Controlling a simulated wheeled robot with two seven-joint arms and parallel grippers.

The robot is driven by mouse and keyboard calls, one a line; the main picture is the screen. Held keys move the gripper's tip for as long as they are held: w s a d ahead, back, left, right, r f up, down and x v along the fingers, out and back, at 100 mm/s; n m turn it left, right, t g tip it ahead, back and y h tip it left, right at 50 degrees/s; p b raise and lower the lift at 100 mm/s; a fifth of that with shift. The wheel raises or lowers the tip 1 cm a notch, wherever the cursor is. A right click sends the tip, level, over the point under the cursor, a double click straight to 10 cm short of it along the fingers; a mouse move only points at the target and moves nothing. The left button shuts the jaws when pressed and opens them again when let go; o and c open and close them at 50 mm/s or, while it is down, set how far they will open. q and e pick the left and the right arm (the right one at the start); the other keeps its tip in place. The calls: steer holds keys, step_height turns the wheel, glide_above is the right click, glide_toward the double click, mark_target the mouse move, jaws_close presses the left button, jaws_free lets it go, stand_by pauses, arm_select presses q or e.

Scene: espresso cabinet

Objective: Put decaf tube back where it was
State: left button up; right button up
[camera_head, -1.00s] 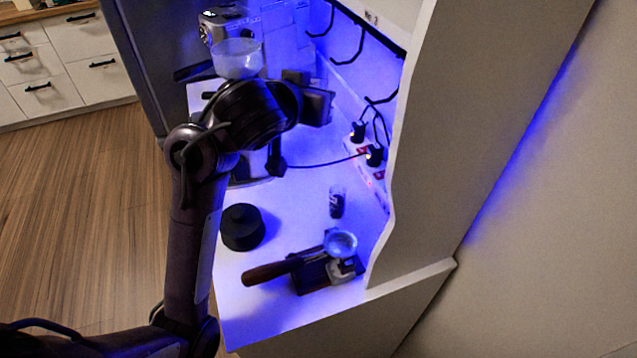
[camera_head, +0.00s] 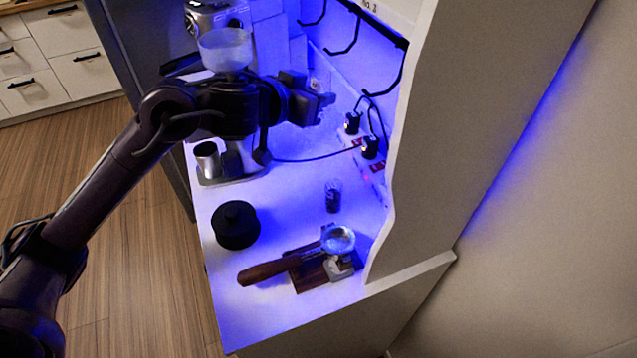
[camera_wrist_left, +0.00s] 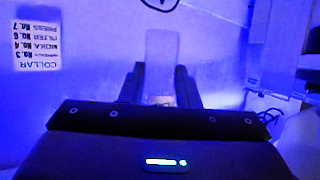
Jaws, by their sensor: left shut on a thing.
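My left gripper (camera_head: 318,100) is at the back of the lit counter, near the back wall. It is shut on a pale, see-through tube (camera_wrist_left: 162,58), which stands up between the fingers in the left wrist view. No label is readable on it, so I cannot tell if it is the decaf tube. In the head view the tube is mostly hidden by the gripper. Another small clear tube with dark contents (camera_head: 333,196) stands on the counter, well in front of the gripper. My right gripper is not in view.
A portafilter (camera_head: 275,270) rests on a stand at the front. A black round container (camera_head: 236,225) and a metal cup (camera_head: 207,160) stand at left. A grinder hopper (camera_head: 226,48) is behind my arm. Plugs with cables (camera_head: 370,146) and black hooks (camera_head: 345,40) line the right wall.

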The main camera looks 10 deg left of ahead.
arm_select(q)
steer(key=f+b, duration=0.1)
steer(key=f, duration=1.9)
steer(key=shift+a+f+b, duration=0.2)
steer(key=shift+f+b, duration=0.05)
steer(key=shift+b, duration=0.15)
steer(key=shift+f, duration=0.15)
steer(key=o, duration=1)
